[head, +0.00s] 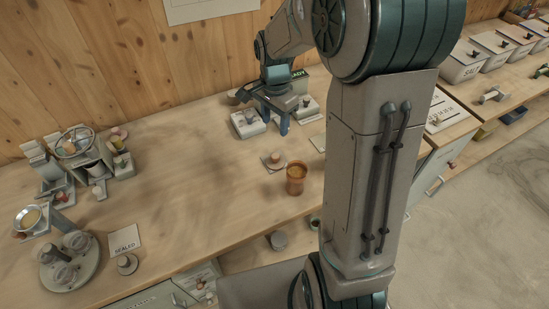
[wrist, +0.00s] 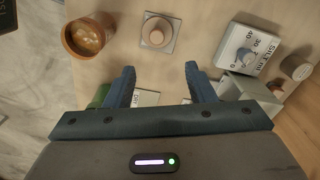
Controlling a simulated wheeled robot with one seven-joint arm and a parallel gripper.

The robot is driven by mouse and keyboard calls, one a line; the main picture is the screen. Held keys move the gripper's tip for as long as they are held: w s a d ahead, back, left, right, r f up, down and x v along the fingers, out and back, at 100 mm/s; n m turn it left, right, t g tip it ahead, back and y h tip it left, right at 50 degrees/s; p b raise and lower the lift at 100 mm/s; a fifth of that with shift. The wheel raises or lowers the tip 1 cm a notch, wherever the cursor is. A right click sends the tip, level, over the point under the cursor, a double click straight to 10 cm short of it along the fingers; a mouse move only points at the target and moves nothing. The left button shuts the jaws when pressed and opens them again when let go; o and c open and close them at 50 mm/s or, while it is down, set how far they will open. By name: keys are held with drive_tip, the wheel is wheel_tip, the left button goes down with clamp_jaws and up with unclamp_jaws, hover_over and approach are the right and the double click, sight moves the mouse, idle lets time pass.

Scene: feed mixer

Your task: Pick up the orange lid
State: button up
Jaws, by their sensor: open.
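My gripper (wrist: 160,72) is open and empty, its two blue fingers apart and pointing down over the table. It also shows in the head view (head: 284,118) at the back of the table. A round, dull orange piece with a raised knob, perhaps the orange lid (wrist: 157,32), sits on a small grey square plate beyond the fingertips. In the head view the lid (head: 275,159) lies nearer the table's front than my gripper. An orange-brown cup (wrist: 88,36) with contents stands apart from it, left in the wrist view. The cup also shows in the head view (head: 296,179).
A grey device marked with numbers (wrist: 246,48) stands to the right in the wrist view. Small apparatus (head: 78,150) and a round grey tray (head: 70,282) occupy the table's left. Labelled bins (head: 466,66) line the right counter. The middle of the table (head: 190,160) is clear.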

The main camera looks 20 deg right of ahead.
hover_over(275, 155)
drive_tip(key=f, duration=0.8)
drive_tip(key=shift+w+p, duration=0.25)
drive_tip(key=shift+p, duration=0.15)
drive_tip(key=f, duration=0.1)
drive_tip(key=f+p, duration=0.1)
drive_tip(key=f, duration=0.2)
drive_tip(key=shift+s, duration=0.3)
drive_tip(key=shift+f, duration=0.7)
drive_tip(key=c, duration=1.1)
